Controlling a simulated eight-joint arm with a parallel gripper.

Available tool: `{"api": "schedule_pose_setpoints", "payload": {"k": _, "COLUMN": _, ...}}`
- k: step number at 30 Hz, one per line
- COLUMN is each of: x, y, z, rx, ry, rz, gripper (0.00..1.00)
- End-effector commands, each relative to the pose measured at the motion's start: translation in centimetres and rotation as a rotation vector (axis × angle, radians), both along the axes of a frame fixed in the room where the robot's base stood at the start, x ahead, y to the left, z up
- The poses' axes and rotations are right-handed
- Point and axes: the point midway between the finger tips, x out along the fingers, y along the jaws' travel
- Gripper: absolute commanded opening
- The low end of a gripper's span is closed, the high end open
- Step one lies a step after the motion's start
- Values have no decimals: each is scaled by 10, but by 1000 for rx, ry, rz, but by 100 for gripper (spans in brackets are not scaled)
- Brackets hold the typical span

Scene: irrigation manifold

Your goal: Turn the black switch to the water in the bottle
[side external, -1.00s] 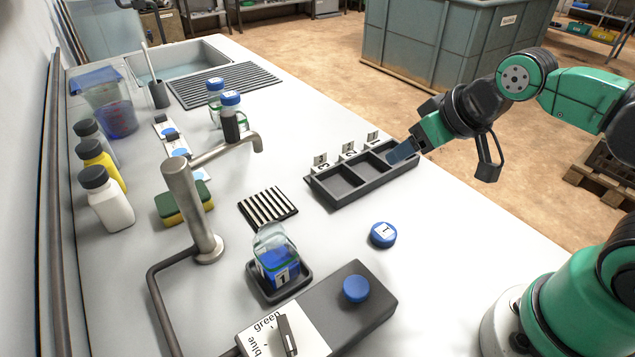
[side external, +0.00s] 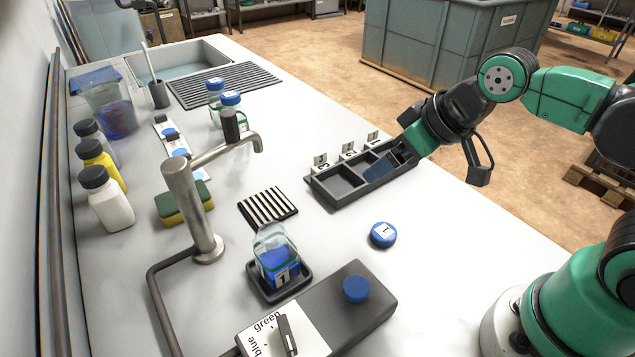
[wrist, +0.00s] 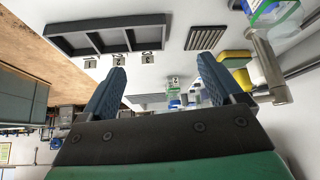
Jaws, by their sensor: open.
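The black switch (side external: 287,335) is a short lever on a white label reading "green" and "blue", on the dark control box (side external: 350,320) at the front of the side view. It points toward the lower right. The open bottle (side external: 275,260), with a blue label marked 1, stands upright in a small black tray (side external: 262,291) behind the box. Its top also shows in the wrist view (wrist: 275,15). My gripper (side external: 378,170) is open and empty, by the compartment tray, well away from switch and bottle. Its two blue fingers (wrist: 162,68) stand apart in the wrist view.
A blue button (side external: 356,288) is on the control box; a blue cap marked 1 (side external: 383,234) lies beside it. A metal faucet (side external: 185,205) stands left of the bottle. The compartment tray (side external: 345,190) is at the table's right edge.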

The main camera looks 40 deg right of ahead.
Motion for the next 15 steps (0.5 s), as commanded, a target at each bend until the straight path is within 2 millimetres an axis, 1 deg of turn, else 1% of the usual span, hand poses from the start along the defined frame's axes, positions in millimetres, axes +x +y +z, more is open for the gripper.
{"api": "schedule_pose_setpoints", "payload": {"k": 1, "x": 0, "y": 24, "z": -2, "rx": -11, "ry": 21, "rz": 124, "gripper": 87}}
{"api": "schedule_pose_setpoints", "payload": {"k": 2, "x": -1, "y": 40, "z": -4, "rx": -20, "ry": 37, "rz": 205, "gripper": 87}}
{"api": "schedule_pose_setpoints", "payload": {"k": 3, "x": -5, "y": 61, "z": -8, "rx": -33, "ry": 58, "rz": 323, "gripper": 87}}
{"api": "schedule_pose_setpoints", "payload": {"k": 4, "x": -9, "y": 77, "z": -10, "rx": -43, "ry": 71, "rz": 411, "gripper": 87}}
{"api": "schedule_pose_setpoints", "payload": {"k": 6, "x": -21, "y": 112, "z": -17, "rx": -66, "ry": 101, "rz": 612, "gripper": 87}}
{"api": "schedule_pose_setpoints", "payload": {"k": 9, "x": -44, "y": 152, "z": -25, "rx": -94, "ry": 131, "rz": 860, "gripper": 87}}
{"api": "schedule_pose_setpoints", "payload": {"k": 12, "x": -63, "y": 177, "z": -32, "rx": -113, "ry": 149, "rz": 1033, "gripper": 87}}
{"api": "schedule_pose_setpoints", "payload": {"k": 15, "x": -74, "y": 189, "z": -36, "rx": -121, "ry": 157, "rz": 1121, "gripper": 87}}
